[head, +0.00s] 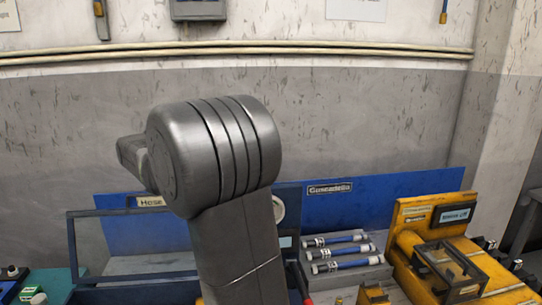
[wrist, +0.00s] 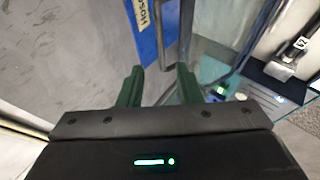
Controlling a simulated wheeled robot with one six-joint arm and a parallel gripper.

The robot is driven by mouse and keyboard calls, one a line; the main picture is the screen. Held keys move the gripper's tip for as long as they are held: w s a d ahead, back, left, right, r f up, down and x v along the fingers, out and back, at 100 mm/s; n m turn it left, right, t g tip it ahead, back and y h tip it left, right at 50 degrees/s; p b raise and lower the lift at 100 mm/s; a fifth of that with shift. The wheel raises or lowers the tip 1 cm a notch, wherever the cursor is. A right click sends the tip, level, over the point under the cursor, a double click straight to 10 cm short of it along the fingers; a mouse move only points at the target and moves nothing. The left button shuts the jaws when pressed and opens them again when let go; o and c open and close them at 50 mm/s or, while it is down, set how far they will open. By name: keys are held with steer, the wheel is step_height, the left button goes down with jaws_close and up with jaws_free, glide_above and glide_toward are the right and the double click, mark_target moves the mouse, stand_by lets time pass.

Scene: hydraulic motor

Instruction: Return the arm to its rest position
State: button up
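My arm stands raised in the middle of the head view, a grey rounded joint (head: 215,150) and a link below it. My gripper is not visible in the head view. In the wrist view my gripper (wrist: 158,78) shows two dark green fingers standing apart with nothing between them. The wrist camera looks at the grey wall and the blue hose panel (wrist: 145,30), seen tilted.
A blue panel (head: 390,197) stands along the wall. A tray of silver-and-blue cylinders (head: 340,252) and a yellow fixture (head: 440,255) are on the right. A framed case (head: 130,240) is on the left, partly behind my arm.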

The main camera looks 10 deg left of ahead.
steer(key=p+x, duration=0.2)
steer(key=x, duration=0.9)
steer(key=shift+f+p, duration=0.1)
steer(key=shift+p, duration=0.3)
steer(key=shift+s, duration=0.1)
